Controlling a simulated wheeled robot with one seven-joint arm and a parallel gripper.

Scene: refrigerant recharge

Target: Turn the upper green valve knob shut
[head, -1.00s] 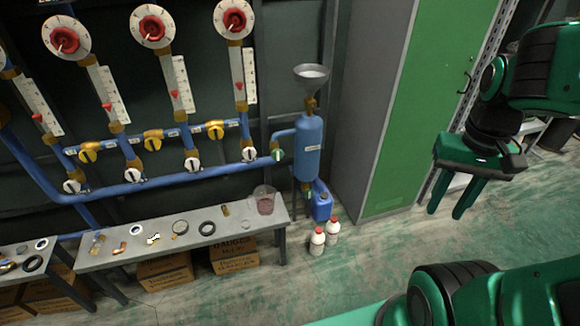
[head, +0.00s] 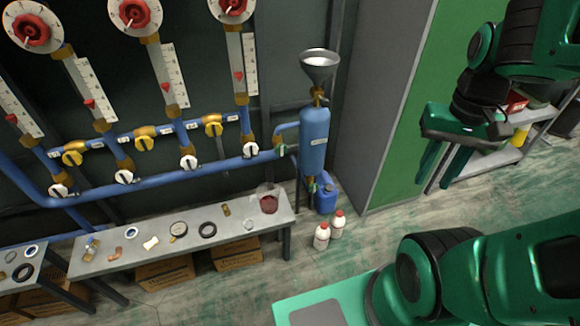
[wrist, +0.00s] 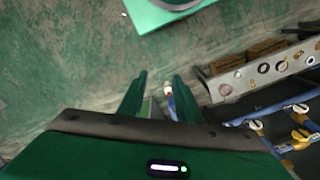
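A small green valve knob (head: 281,150) sits on the blue pipe just left of the blue tank (head: 314,140). A second green knob (head: 311,186) shows lower, under the tank. Both are small, and their exact handle angles are hard to read. My gripper (head: 434,183) hangs with its fingers pointing down, in front of the green cabinet, well to the right of the tank and knobs. Its two fingers are apart with nothing between them. In the wrist view the gripper (wrist: 157,84) is also open, over the floor; the green knobs cannot be made out there.
A metal funnel (head: 319,66) tops the tank. A blue canister (head: 326,196) and two white bottles (head: 321,237) stand on the floor near it. A grey bench (head: 190,248) with small parts stands at left. A green cabinet (head: 418,110) stands right of the tank.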

